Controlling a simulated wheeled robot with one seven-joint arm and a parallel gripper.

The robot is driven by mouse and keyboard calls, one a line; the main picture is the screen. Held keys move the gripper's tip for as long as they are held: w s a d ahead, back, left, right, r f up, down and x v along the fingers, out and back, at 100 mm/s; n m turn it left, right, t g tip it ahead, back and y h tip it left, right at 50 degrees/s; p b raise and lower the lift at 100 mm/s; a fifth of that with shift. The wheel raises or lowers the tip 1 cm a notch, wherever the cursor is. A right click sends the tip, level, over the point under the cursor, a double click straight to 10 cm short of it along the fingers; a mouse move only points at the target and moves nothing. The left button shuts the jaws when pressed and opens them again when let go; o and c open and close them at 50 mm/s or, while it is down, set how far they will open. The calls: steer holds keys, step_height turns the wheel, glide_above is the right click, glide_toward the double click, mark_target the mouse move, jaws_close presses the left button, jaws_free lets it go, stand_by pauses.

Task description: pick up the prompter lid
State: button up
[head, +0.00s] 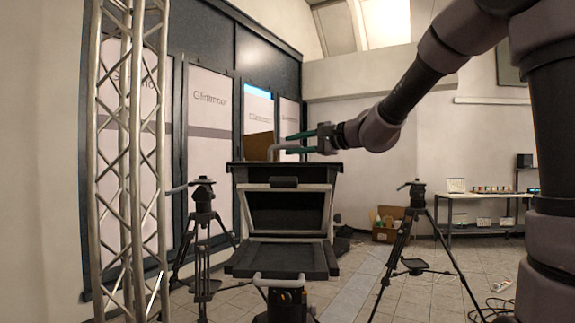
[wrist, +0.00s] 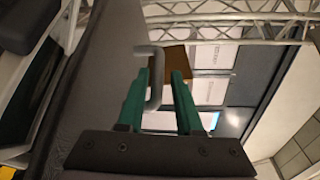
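The prompter stands in the middle of the head view, a dark box with a sloped front. Its lid (head: 285,169) is the flat dark slab on top, with a grey bent handle (head: 274,152) standing up from it. In the wrist view the lid's dark surface (wrist: 97,78) fills the left and the handle (wrist: 157,85) passes between the green fingers. My gripper (head: 302,142) reaches in from the right just above the lid, its two fingers apart. It also shows in the wrist view (wrist: 160,74), with a gap beside the handle. I cannot tell whether a finger touches it.
A truss tower (head: 130,150) stands at the left. Tripods stand left (head: 203,230) and right (head: 412,230) of the prompter. A cardboard box (head: 384,236) sits on the floor behind, and a table (head: 490,198) stands at the right. Air above the lid looks clear.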

mark_target(282, 149)
steer(key=shift+w+f+x, duration=0.1)
steer(key=shift+x, duration=1.45)
steer(key=shift+w+f+x, duration=0.1)
steer(key=shift+w+x, duration=0.05)
steer(key=shift+x, duration=1.45)
steer(key=shift+s+d, duration=0.1)
steer(key=shift+d, duration=0.1)
jaws_close()
